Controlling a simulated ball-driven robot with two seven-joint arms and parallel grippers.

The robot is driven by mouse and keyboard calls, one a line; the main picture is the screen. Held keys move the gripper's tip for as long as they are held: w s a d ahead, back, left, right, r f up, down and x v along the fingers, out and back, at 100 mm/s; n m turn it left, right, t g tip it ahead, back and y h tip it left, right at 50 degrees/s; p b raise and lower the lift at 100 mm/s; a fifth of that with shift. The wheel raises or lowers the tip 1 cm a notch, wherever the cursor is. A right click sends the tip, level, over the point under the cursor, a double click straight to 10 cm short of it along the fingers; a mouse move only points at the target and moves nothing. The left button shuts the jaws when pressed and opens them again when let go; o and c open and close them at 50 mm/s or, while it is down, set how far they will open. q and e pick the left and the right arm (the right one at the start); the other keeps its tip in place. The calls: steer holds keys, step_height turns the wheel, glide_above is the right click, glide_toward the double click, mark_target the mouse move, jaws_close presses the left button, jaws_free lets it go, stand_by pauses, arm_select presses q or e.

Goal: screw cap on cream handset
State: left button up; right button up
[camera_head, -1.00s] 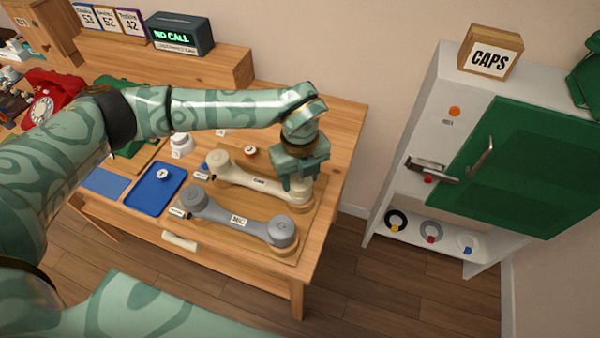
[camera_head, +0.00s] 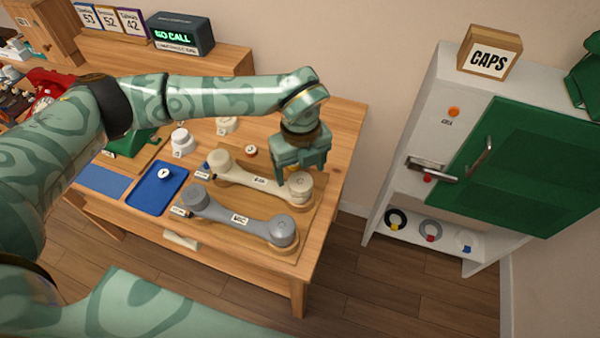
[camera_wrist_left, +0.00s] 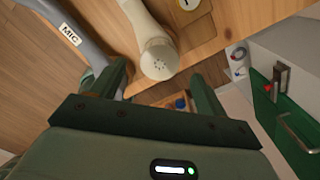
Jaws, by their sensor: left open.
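The cream handset (camera_head: 240,177) lies on a wooden board on the table, with a thick round right end (camera_head: 299,186). In the left wrist view, a cream end with small holes in its face (camera_wrist_left: 159,60) shows between the fingertips. My left gripper (camera_head: 292,178) is open, pointing down just behind and above that end in the head view. No cap shows between its fingers. I cannot tell whether a finger touches the handset. A small orange-and-white round piece (camera_head: 250,151) lies on the table behind the handset. My right gripper is out of view.
A grey handset (camera_head: 240,219) labelled MIC lies in front of the cream one. A blue tray (camera_head: 138,196) with a white round piece (camera_head: 164,174) is to the left. The white cabinet (camera_head: 440,125) with its green door (camera_head: 535,165) stands at right, past the table edge.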

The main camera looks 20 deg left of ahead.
arm_select(q)
step_height(320, 180, up, 13)
steer(key=p, duration=0.2)
steer(key=shift+c, duration=0.4)
